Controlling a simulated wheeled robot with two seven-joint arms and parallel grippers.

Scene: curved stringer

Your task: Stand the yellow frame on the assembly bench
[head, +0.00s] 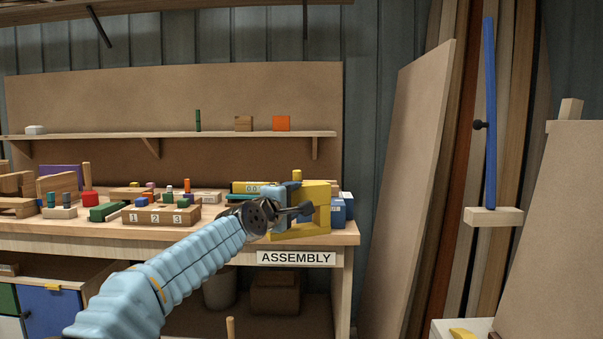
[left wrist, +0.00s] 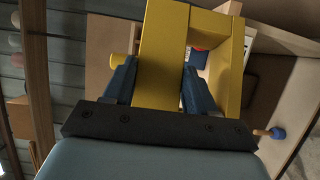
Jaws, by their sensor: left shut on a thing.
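The yellow frame (head: 316,191) is at the right end of the assembly bench (head: 345,240), above the white ASSEMBLY label (head: 296,258). It looks upright, with its opening facing sideways. I cannot tell whether its lower edge touches the bench top. My left gripper (head: 303,210) reaches in from the left and is shut on the yellow frame. In the left wrist view the two blue fingers of the left gripper (left wrist: 156,82) clasp one bar of the yellow frame (left wrist: 163,40) from both sides. My right gripper is not in view.
Behind the frame are blue boxes (head: 339,214). A numbered wooden block (head: 160,216), a red piece (head: 90,199) and a green block (head: 108,212) stand on the bench to the left. A shelf (head: 230,135) runs above. Tall boards (head: 410,190) lean at the right.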

